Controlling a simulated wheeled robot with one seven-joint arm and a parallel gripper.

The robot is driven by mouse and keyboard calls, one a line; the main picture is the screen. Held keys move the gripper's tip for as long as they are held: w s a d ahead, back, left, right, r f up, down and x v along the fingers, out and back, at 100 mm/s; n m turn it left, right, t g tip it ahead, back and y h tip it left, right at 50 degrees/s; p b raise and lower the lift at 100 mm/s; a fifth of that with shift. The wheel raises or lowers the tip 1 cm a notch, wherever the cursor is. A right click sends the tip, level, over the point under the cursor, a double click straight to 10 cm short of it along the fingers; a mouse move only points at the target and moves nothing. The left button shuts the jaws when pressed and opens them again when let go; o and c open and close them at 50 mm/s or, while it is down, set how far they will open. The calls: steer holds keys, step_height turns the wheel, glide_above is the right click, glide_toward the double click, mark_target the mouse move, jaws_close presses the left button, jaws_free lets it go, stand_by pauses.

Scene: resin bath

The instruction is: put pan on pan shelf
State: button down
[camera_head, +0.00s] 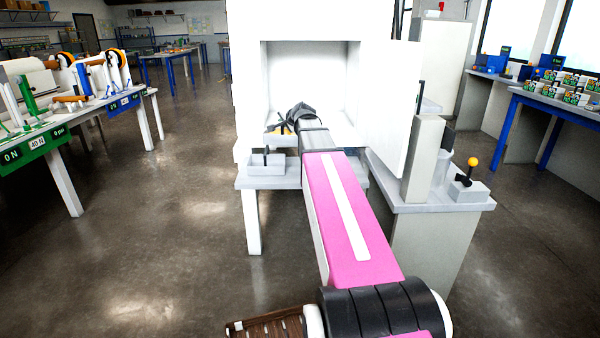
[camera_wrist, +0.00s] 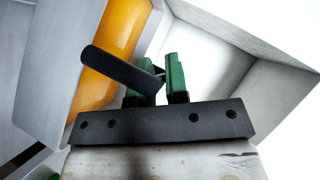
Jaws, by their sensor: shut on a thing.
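A grey pan (camera_wrist: 50,70) with an orange surface inside fills the left of the wrist view, tilted in the picture. A dark bar (camera_wrist: 115,67), seemingly its handle, runs between the green fingers of my gripper (camera_wrist: 161,72), which is shut on it. In the head view my gripper (camera_head: 284,126) is inside the white cabinet's opening, near its floor. A bit of orange (camera_head: 274,126) shows beside it; my arm hides most of the pan there. I cannot tell which surface is the pan shelf, or whether the pan touches the cabinet floor.
The white cabinet (camera_head: 247,70) has an open door (camera_head: 392,110) on the right. Grey boxes with a black lever (camera_head: 266,168) and an orange-knobbed lever (camera_head: 468,191) stand on the bench.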

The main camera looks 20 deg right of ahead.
steer(key=d+f+n+g+y, duration=0.1)
steer(key=d+f, duration=0.2)
steer(key=d, duration=0.2)
steer(key=d+f+n+y, duration=0.1)
steer(key=d+f+y, duration=0.15)
steer(key=d, duration=0.35)
steer(key=shift+h, duration=0.45)
steer(key=shift+w+a+f, duration=0.1)
steer(key=shift+w+f, duration=0.05)
steer(key=shift+f, duration=2.35)
steer(key=shift+w+f, duration=0.15)
steer(key=shift+f, duration=2.3)
steer(key=shift+f, duration=0.15)
steer(key=c, duration=1.1)
jaws_free()
